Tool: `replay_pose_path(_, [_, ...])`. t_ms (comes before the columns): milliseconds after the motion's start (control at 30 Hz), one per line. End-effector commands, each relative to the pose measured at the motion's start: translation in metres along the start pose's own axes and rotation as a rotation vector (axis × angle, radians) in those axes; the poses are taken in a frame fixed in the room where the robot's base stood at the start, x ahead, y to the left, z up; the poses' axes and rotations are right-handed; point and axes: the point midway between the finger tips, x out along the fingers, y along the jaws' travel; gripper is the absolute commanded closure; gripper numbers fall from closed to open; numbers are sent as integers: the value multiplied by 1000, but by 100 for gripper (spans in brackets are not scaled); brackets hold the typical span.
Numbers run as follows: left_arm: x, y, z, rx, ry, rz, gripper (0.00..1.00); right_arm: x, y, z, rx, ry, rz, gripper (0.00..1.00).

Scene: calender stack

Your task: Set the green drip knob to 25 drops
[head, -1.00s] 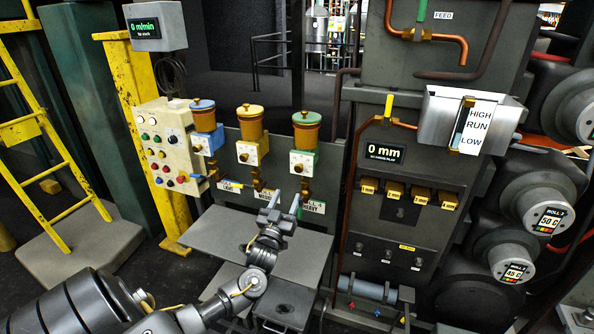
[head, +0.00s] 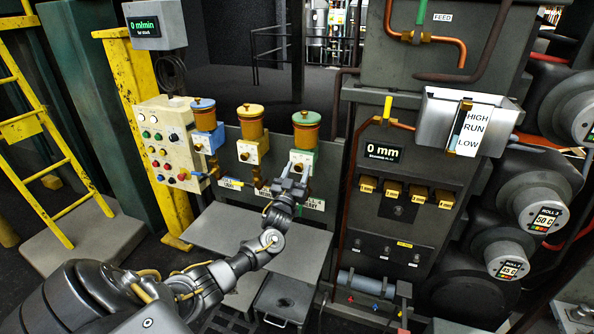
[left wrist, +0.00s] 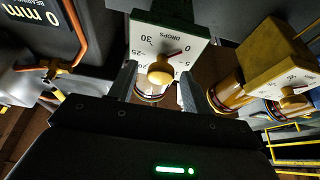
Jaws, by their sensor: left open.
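The green-topped drip oiler (head: 306,132) is the rightmost of three on the panel. Its white dial (left wrist: 145,38) fills the top middle of the left wrist view, turned over, with numbers such as 5, 25 and 30 and the word DROPS. The brass knob (left wrist: 160,73) has a red pointer toward the upper right, between the DROPS word and the 5. My left gripper (head: 298,168) is in front of this dial, partly hiding it. In the left wrist view its fingers (left wrist: 157,80) are open, one on each side of the knob; contact cannot be told. My right gripper is not in view.
The yellow-topped oiler (head: 250,125) and blue-topped oiler (head: 203,118) stand to the left. A grey shelf (head: 225,235) lies below. A cabinet with a 0 mm display (head: 380,153) is close on the right. A push-button panel (head: 160,140) is at the left.

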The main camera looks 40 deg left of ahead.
Motion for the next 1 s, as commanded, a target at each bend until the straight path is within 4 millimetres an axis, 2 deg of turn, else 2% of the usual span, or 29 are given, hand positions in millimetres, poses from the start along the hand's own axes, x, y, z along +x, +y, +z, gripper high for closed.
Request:
replay_pose_path(233, [0, 0, 0, 0, 0, 0, 51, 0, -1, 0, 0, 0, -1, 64])
replay_pose_path(567, [0, 0, 0, 0, 0, 0, 93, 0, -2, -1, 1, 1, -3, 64])
replay_pose_path(833, [0, 0, 0, 26, 0, 12, 94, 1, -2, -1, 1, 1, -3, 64])
replay_pose_path(1000, [0, -1, 0, 100, 1, 42, 94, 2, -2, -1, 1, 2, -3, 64])
